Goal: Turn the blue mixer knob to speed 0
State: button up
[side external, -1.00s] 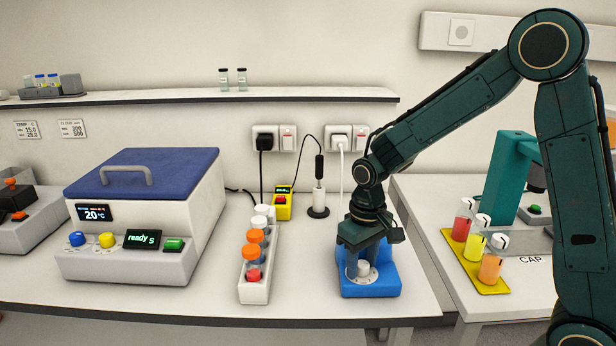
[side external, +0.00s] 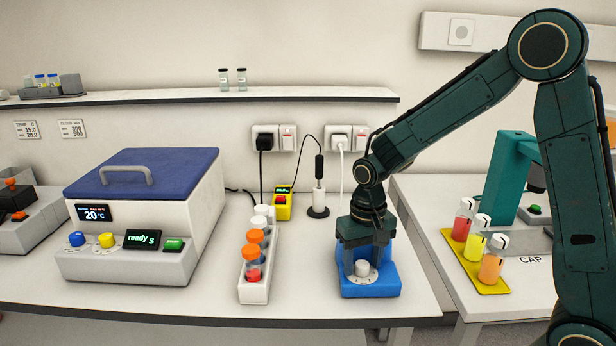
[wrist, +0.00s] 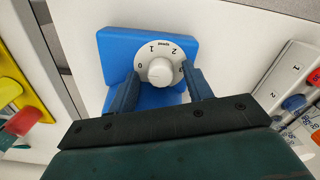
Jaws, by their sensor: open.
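The blue mixer (side external: 385,284) stands near the right end of the bench, with a white ribbed knob (side external: 362,268) on top. In the wrist view the blue mixer body (wrist: 117,48) lies under the knob (wrist: 161,72), on a white dial (wrist: 147,52) marked 0, 1, 2 and a partly covered 3. I cannot make out which number the knob points to. My gripper (side external: 364,262) is open, pointing down over the mixer. In the wrist view its two dark fingers (wrist: 163,88) stand on either side of the knob, with gaps between.
A white rack of capped bottles (side external: 254,291) stands left of the mixer. Further left is a blue-lidded bath (side external: 190,262) with its own small blue knob (side external: 77,239). A yellow tray of bottles (side external: 459,263) is on the right bench. Bench between rack and mixer is clear.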

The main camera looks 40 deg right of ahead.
aim_at(362, 264)
jog(key=shift+m, duration=0.4)
notch_tip(362, 264, up, 14)
jog(key=w+a+r+m, duration=0.1)
jog(key=w+a+m, duration=0.8)
jog(key=w+a, duration=0.4)
jog(key=shift+w+a+r+m, duration=0.4)
jog(key=shift+w, duration=1.95)
